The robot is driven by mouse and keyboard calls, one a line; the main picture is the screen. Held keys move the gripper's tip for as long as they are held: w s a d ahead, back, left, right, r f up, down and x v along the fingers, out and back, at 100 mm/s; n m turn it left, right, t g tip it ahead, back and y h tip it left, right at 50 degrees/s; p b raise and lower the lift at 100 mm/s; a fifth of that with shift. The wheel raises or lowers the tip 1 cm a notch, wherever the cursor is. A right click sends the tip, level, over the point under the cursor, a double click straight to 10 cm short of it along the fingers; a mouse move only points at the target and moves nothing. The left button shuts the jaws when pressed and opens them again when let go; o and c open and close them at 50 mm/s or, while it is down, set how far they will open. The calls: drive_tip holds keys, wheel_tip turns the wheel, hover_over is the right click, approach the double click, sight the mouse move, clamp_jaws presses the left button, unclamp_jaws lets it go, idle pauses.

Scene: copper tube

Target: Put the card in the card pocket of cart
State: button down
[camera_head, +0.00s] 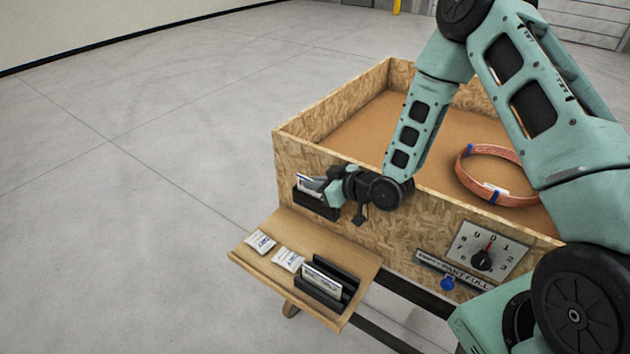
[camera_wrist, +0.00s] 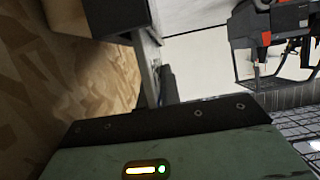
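A white card with dark and blue print (camera_head: 309,184) stands at the black card pocket (camera_head: 316,204) on the cart's wooden front wall. Its lower part is hidden by the pocket, and I cannot tell how deep it sits. My gripper (camera_head: 338,188) is right at the card's right end, against the pocket area. The fingers are small and dark there, so whether they grip the card is unclear. In the wrist view the dark pocket (camera_wrist: 112,16) is at the top, and a thin grey edge runs down from it towards my gripper.
The wooden cart (camera_head: 292,150) holds a copper tube coil (camera_head: 476,186). A shelf (camera_head: 335,248) below the pocket carries flat white packets (camera_head: 287,259) and a black holder (camera_head: 322,290) with cards. A dial plate (camera_head: 487,250) is at right. The floor at left is clear.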

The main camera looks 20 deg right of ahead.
drive_tip(key=shift+f, duration=0.2)
drive_tip(key=c, duration=1.6)
unclamp_jaws()
drive_tip(key=shift+r, duration=0.1)
